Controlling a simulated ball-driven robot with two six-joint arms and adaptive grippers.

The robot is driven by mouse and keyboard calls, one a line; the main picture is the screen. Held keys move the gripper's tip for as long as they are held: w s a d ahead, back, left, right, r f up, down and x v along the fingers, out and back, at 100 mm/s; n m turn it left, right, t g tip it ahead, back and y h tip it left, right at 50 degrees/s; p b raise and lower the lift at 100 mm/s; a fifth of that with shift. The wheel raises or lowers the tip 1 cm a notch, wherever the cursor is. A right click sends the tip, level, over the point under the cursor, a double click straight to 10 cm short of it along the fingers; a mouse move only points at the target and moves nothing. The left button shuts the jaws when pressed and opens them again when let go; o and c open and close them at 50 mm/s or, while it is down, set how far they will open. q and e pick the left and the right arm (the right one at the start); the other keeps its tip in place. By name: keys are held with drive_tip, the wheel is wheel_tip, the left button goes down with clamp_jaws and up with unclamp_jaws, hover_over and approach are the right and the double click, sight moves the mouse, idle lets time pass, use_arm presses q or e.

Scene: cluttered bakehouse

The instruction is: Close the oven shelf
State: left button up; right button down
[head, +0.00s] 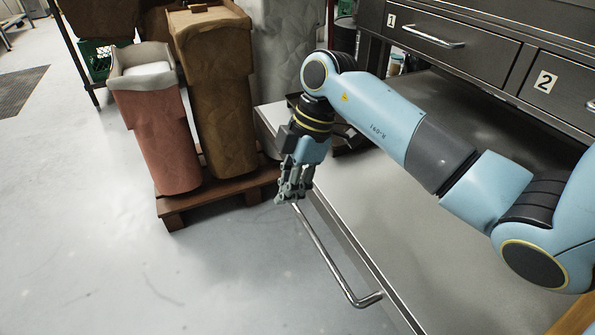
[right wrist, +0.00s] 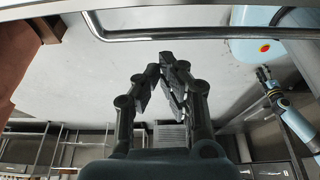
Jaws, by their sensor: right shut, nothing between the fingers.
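The oven shelf (head: 440,222) is a wide steel surface pulled out below the numbered drawers. Its bar handle (head: 330,262) runs along its front edge. My right gripper (head: 286,198) is shut and empty, fingers pointing down at the far end of the handle. I cannot tell whether it touches the bar. In the right wrist view the handle (right wrist: 180,33) crosses the top, beyond my fingertips (right wrist: 163,58). A small gripper on a blue arm, my left one (right wrist: 264,76), shows at the right there; its finger state is unclear.
Drawers marked 1 (head: 433,38) and 2 (head: 565,90) sit above the shelf. A wooden pallet (head: 225,192) with a red sack (head: 160,135) and a brown sack (head: 215,90) stands left of my right gripper. The floor (head: 120,270) at lower left is clear.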

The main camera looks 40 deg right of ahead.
drive_tip(key=shift+s+d+f, duration=0.15)
drive_tip(key=shift+d+f, duration=0.25)
drive_tip(key=shift+d, duration=0.2)
drive_tip(key=shift+s+d+f, duration=0.15)
drive_tip(key=shift+d+f, duration=0.2)
drive_tip(key=shift+d, duration=0.25)
drive_tip(key=shift+s+d+r+b, duration=0.1)
drive_tip(key=shift+d+b, duration=0.25)
drive_tip(key=shift+d, duration=0.15)
